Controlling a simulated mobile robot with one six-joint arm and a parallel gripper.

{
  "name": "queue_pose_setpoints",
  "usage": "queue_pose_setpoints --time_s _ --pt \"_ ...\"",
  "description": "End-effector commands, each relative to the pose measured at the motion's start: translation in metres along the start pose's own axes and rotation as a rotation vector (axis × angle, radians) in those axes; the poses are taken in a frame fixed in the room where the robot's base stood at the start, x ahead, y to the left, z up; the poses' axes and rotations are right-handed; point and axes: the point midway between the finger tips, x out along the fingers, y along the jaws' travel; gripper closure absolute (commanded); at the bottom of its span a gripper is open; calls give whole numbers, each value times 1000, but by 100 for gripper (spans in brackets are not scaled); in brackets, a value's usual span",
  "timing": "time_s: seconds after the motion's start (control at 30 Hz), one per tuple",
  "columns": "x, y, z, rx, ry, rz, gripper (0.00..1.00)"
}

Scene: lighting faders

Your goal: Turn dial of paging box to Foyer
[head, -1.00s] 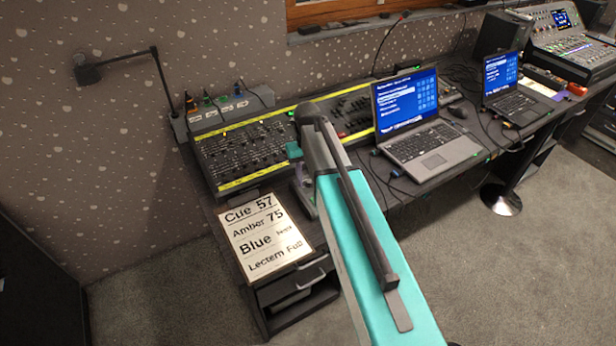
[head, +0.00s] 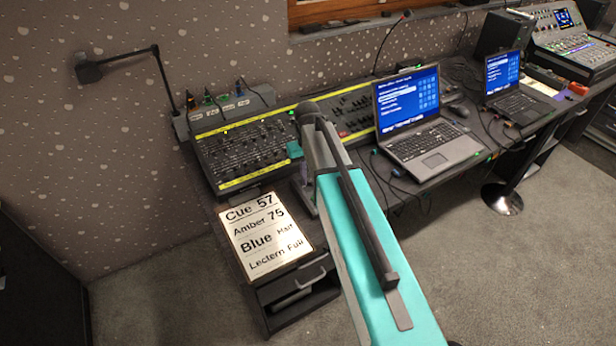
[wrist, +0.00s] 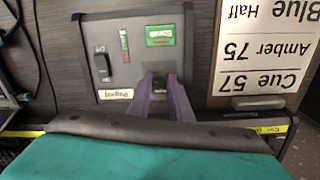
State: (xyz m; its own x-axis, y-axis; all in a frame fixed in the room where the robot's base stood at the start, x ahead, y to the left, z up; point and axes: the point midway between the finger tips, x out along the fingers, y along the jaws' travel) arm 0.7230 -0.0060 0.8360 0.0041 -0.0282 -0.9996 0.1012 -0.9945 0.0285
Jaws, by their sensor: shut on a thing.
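The paging box (wrist: 105,80) is a grey panel in the upper middle of the wrist view, seen upside down. It carries a small white "Paging" label (wrist: 116,94), a black switch (wrist: 102,66) on its left and a green display (wrist: 160,35) with text too small to read. My gripper (wrist: 160,82) has purple fingers close together at a small dark dial (wrist: 160,80) below the display. The fingers are shut on the dial and hide most of it, so its pointer cannot be read. In the head view my arm hides the box and dial.
A cue card (head: 264,232) lies beside the box. A fader desk (head: 240,150) edged with yellow tape stands behind it. A laptop (head: 415,110) stands to the right, with cables between. A drawer handle (head: 307,278) sticks out below the card.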

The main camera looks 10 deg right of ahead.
Motion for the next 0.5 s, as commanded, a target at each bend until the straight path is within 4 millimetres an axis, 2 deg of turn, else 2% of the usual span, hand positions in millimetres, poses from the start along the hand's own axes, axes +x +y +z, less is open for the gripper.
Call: queue_pose_setpoints --time_s 0.27,0.5 --pt "0 -2 0 -162 11 19 100" --pt "0 -3 1 -371 23 46 100"
